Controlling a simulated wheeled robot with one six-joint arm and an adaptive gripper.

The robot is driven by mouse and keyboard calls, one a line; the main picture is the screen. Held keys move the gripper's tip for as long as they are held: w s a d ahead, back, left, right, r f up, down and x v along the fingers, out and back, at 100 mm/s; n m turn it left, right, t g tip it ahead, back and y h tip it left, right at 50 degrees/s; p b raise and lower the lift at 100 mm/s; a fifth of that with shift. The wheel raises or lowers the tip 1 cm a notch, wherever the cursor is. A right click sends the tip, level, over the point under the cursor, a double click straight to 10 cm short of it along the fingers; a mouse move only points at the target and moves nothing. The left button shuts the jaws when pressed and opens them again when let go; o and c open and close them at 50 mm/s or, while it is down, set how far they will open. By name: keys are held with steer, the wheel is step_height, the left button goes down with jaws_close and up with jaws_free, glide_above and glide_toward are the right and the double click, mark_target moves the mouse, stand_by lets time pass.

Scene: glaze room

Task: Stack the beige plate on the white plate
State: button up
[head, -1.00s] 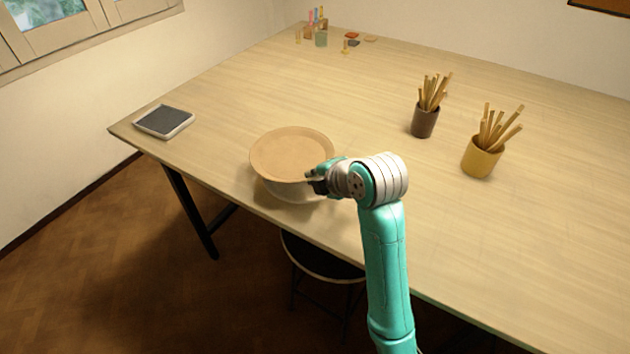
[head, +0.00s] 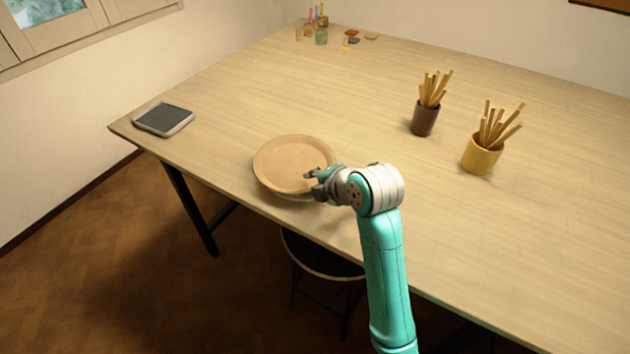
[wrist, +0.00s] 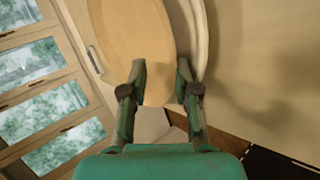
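The beige plate (head: 290,162) lies on top of the white plate (head: 293,198) near the table's front edge. Only a thin pale strip of the white plate shows below it in the head view. In the wrist view the beige plate (wrist: 135,45) is at the upper left, and the white plate's rim (wrist: 200,40) shows to its right. My gripper (head: 313,183) is at the near right side of the beige plate. Its fingers are apart, with the beige rim between or just beyond the fingertips (wrist: 162,78) and a gap visible.
A dark cup with sticks (head: 424,120) and a yellow cup with sticks (head: 481,157) stand to the right. A grey tablet-like slab (head: 163,119) lies at the left corner. Small jars (head: 321,36) stand at the back. A stool (head: 318,260) is below the front edge.

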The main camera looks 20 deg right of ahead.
steer(key=shift+r, duration=0.1)
steer(key=shift+r, duration=0.2)
steer(key=v, duration=1.2)
steer(key=shift+r, duration=0.25)
steer(key=shift+s, duration=0.1)
